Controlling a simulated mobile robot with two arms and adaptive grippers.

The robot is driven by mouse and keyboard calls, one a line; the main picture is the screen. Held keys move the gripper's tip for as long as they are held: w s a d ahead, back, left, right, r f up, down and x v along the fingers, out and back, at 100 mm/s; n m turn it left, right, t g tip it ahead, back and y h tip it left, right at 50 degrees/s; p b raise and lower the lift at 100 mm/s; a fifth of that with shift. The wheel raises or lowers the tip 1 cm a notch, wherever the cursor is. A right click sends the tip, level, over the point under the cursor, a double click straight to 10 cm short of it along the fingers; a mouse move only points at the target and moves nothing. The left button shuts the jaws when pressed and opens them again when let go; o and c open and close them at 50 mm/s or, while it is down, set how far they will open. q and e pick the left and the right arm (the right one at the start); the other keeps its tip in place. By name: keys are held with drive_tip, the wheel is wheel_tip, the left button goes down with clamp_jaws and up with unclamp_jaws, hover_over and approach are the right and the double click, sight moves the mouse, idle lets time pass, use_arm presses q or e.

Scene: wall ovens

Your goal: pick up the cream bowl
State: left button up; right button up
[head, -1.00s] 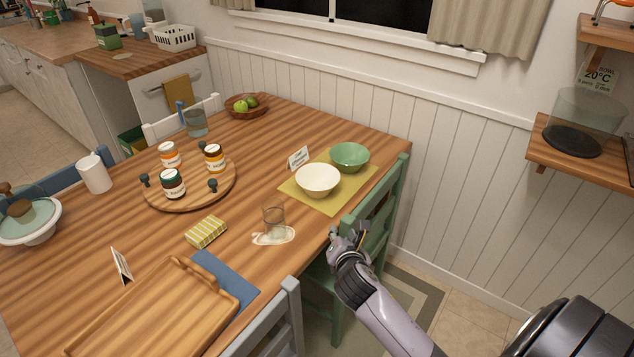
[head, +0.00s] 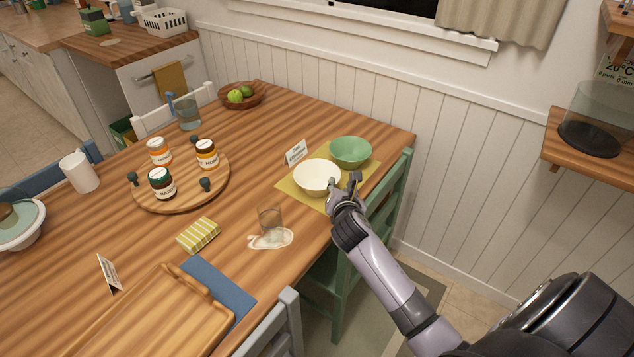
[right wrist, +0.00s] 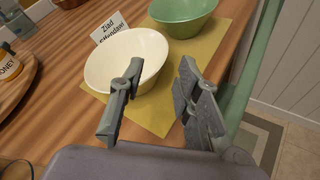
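The cream bowl (head: 316,178) stands upright on a yellow-green placemat (head: 290,192) near the table's right edge. It also shows in the right wrist view (right wrist: 112,52), just beyond the left finger. My right gripper (head: 345,184) is open and empty beside the bowl's right side. In the right wrist view its two fingers (right wrist: 158,88) are spread, and the left finger overlaps the bowl's near rim in the picture. I cannot tell whether it touches the bowl. My left gripper is not in view.
A green bowl (head: 351,151) stands just behind the cream bowl, with a name card (head: 296,152) beside them. A glass (head: 270,219) stands near a spill (head: 272,239) in front. A green chair (head: 392,200) is close to the table edge by my right arm.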

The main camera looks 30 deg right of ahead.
sight(337, 177)
drive_tip(key=x, duration=0.4)
drive_tip(key=shift+f, duration=0.1)
drive_tip(key=shift+w+d+f, duration=0.1)
drive_tip(key=shift+w+d, duration=0.05)
drive_tip(key=shift+w, duration=0.05)
drive_tip(key=shift+w+d+f, duration=0.15)
drive_tip(key=shift+w+f, duration=0.05)
drive_tip(key=shift+w, duration=0.05)
drive_tip(key=x, duration=0.3)
drive_tip(key=shift+w+f+b, duration=0.1)
drive_tip(key=shift+f+b, duration=0.2)
drive_tip(key=shift+b, duration=0.1)
drive_tip(key=shift+w+d+f, duration=0.15)
drive_tip(key=shift+w+d, duration=0.05)
drive_tip(key=shift+w, duration=0.25)
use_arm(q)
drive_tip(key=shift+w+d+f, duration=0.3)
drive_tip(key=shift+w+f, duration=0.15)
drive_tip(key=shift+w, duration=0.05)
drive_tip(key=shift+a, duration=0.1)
use_arm(e)
clamp_jaws()
